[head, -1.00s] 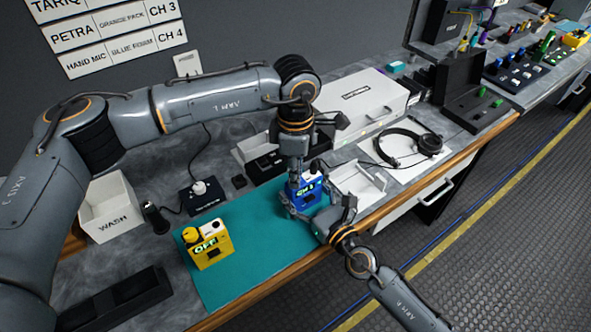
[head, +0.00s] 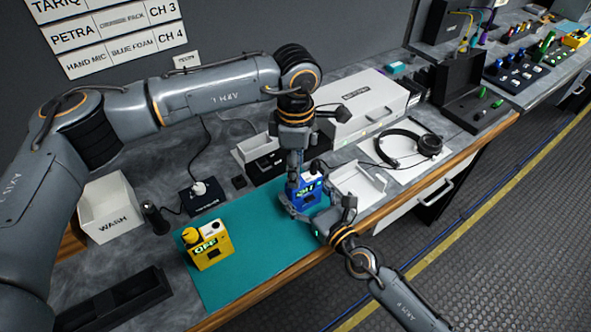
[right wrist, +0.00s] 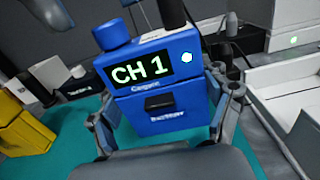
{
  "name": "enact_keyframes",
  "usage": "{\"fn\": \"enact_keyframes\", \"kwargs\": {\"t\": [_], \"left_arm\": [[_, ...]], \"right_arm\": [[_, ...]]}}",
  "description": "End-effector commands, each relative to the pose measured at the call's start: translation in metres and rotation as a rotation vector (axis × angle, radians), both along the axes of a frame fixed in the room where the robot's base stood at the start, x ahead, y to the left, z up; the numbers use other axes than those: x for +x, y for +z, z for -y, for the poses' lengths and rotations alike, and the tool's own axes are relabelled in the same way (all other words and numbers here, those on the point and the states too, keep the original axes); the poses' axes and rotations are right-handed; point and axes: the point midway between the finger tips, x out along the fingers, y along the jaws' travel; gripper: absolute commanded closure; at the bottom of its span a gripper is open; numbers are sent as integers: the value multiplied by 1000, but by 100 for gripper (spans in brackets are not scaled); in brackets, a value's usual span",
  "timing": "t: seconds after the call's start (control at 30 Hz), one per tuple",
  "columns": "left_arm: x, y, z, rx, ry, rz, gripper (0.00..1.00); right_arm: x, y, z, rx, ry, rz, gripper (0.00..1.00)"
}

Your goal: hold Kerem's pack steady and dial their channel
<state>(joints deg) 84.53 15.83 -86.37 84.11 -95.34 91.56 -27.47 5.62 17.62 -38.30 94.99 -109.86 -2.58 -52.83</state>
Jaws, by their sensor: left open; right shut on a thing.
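The blue pack (head: 308,193) stands on the teal mat (head: 245,268). In the right wrist view the blue pack (right wrist: 165,108) shows "CH 1" on its lit display, with a blue knob (right wrist: 112,34) at its top left and a black antenna (right wrist: 172,12). My right gripper (head: 305,213) is shut on the pack, with its fingers on both sides. My left gripper (head: 294,172) is open and points down close above the knob side of the pack.
A yellow pack (head: 207,247) reading "OFF" stands on the mat at the left. The wall sign (head: 115,38) lists Petra CH 3 and hand mic CH 4; Kerem's row is not visible.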

Motion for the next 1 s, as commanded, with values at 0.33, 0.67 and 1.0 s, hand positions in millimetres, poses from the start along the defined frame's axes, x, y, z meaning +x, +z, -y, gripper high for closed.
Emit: {"fn": "enact_keyframes", "kwargs": {"t": [0.33,0.67,1.0], "left_arm": [[1,74,0,0,1,4,52],[1,102,0,0,0,1,52],[1,102,0,0,0,1,52]], "right_arm": [[0,-1,0,0,0,-1,61],[0,-1,0,0,1,-1,61],[0,-1,0,0,1,-1,20]]}}
